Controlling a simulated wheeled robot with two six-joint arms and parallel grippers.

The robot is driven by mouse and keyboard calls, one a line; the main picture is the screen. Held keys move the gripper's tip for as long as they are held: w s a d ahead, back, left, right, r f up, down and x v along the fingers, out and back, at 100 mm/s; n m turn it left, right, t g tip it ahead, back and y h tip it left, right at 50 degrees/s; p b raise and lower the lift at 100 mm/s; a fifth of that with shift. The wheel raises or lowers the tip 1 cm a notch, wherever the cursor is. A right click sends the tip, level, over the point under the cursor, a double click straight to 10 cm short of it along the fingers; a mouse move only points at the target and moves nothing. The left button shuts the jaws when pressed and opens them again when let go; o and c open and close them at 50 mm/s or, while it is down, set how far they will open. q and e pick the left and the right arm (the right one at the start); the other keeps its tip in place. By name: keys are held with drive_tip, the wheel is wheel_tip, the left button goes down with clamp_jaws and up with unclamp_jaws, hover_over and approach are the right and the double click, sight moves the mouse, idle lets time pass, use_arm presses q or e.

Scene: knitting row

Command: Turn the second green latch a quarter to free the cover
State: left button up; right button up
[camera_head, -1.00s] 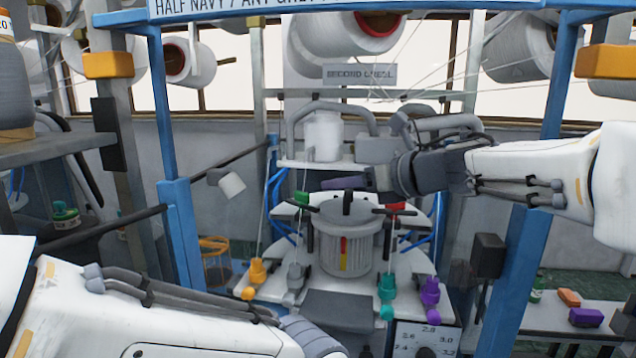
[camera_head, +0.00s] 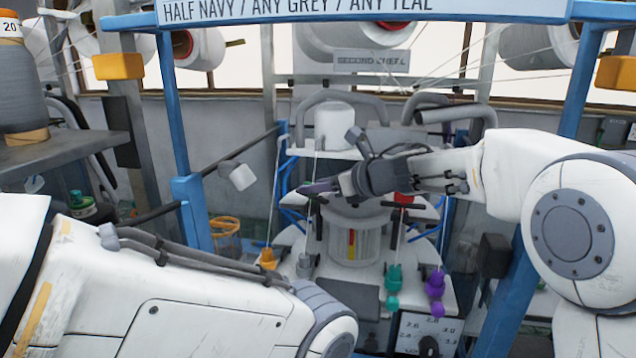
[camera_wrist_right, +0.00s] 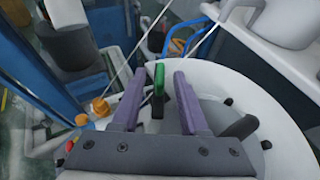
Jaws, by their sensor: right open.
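A green latch (camera_wrist_right: 158,78) with a dark lower part stands upright on the white round machine plate (camera_wrist_right: 215,82) in the right wrist view. My right gripper (camera_wrist_right: 159,74) is open, its two purple fingers on either side of the latch, with a visible gap to each; contact is not seen. In the head view the right gripper (camera_head: 318,187) reaches left above the ribbed grey cylinder (camera_head: 340,246) and hides the green latch. A red latch (camera_head: 403,198) shows right of the cylinder. Which part is the cover I cannot tell. My left gripper is out of view.
Orange (camera_head: 267,258), teal (camera_head: 394,278) and purple (camera_head: 435,284) yarn guides stand along the front of the machine, with taut threads rising from them. Blue posts (camera_head: 192,205) frame it. A white yarn cone (camera_head: 333,127) stands behind the gripper.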

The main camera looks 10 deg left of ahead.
clamp_jaws()
